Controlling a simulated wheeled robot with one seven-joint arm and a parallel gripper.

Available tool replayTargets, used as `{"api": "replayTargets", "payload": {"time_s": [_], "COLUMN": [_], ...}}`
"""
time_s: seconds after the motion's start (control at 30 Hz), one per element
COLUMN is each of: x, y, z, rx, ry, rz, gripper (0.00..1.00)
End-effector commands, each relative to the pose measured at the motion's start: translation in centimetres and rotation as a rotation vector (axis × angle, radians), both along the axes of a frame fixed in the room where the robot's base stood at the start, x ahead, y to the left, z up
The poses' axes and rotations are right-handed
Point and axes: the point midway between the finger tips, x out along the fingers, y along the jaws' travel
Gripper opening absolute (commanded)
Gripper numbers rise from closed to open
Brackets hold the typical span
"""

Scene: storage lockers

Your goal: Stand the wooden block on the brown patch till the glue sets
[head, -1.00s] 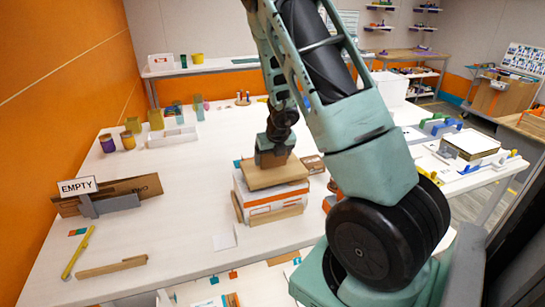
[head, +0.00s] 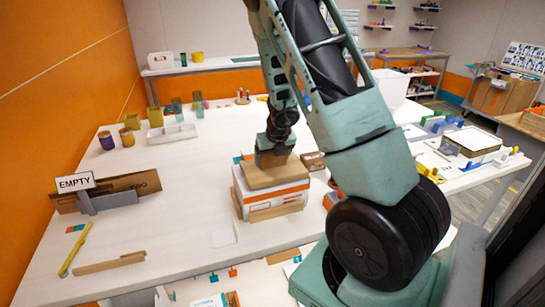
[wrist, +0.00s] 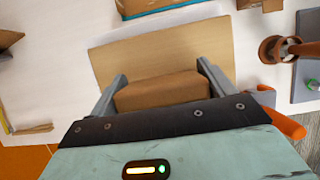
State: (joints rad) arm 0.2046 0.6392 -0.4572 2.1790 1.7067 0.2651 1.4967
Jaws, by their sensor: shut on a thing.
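My gripper (wrist: 163,82) is shut on a brown wooden block (wrist: 160,93), with one grey finger at each end of it. A flat tan board (wrist: 150,50) lies under the block in the wrist view. In the head view, my gripper (head: 274,157) is down at this tan board (head: 275,174), which lies on a white box with an orange stripe (head: 277,193). The held block is mostly hidden there. I cannot tell whether it touches the board. No separate brown patch can be made out; the block and gripper hide part of the board.
A cardboard piece with an EMPTY sign (head: 75,183) stands at the table's left. A yellow strip (head: 75,250) and a wooden strip (head: 110,263) lie at the front left. A small carton (head: 313,161) is close to the box's right. Bare table lies left of the box.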

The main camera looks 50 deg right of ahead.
Motion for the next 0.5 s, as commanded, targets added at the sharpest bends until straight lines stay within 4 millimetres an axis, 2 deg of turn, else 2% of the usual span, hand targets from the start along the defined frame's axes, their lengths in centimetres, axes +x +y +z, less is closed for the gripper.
{"api": "replayTargets", "payload": {"time_s": [0.2,0.23,0.3,0.5], "x": [0.05,0.04,0.03,-0.03], "y": [-0.04,-0.05,-0.04,0.01], "z": [0.09,0.09,0.09,0.0], "rx": [-0.001,-0.001,-0.001,0.001], "ry": [-0.002,-0.002,-0.002,0.001], "rz": [0.0,0.0,0.0,0.0], "gripper": [0.41,0.84,1.0,1.0]}}
